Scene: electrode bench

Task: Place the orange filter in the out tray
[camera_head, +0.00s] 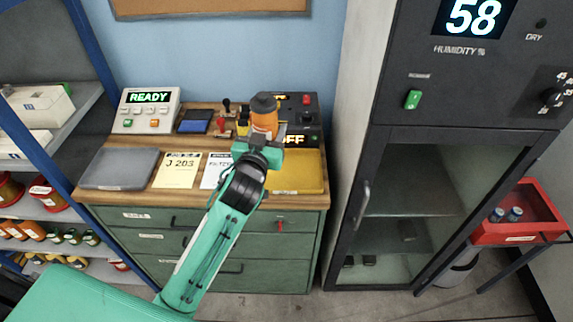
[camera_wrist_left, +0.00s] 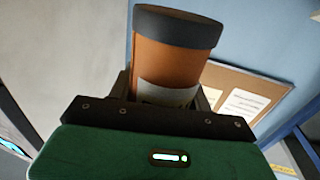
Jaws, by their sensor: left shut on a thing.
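The orange filter (camera_head: 264,120) is a cylinder with a dark grey cap. My left gripper (camera_head: 262,137) is shut on it and holds it upright above the right part of the bench. In the left wrist view the filter (camera_wrist_left: 170,65) stands between the fingers, tilted in the picture, with a pale label low on its side. A yellow tray (camera_head: 308,172) lies on the bench just right of my gripper, partly hidden by my arm. A flat grey tray (camera_head: 120,168) lies at the bench's left end. I cannot read which one is the out tray. My right gripper is not in view.
A READY meter (camera_head: 147,110) and a dark control box (camera_head: 304,108) stand at the bench's back. Two paper cards lie mid-bench, one reading J 203 (camera_head: 178,170). A tall glass-doored humidity cabinet (camera_head: 440,140) stands to the right, then a red trolley (camera_head: 518,232).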

